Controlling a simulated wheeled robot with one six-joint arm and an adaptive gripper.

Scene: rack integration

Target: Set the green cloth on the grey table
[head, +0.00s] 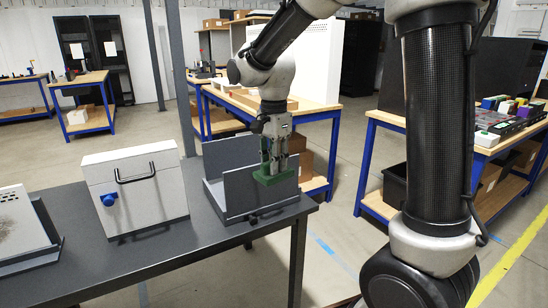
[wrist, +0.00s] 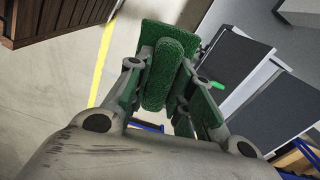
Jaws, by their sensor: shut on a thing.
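My gripper (head: 276,158) is shut on the green cloth (head: 275,176), near the right end of the grey table (head: 180,268). The cloth looks like a thick, textured block, and it overlaps the front of a grey open holder. I cannot tell how far it is above the table or holder. In the wrist view the green cloth (wrist: 165,75) sits between the fingers of my gripper (wrist: 160,88); its wider part extends beyond the tips.
The grey holder (head: 222,185) stands at the table's right end. A light grey box (head: 135,185) with a black handle and blue knob stands left of it. Another grey unit (head: 22,235) is at far left. Bare tabletop shows along the front and between the units.

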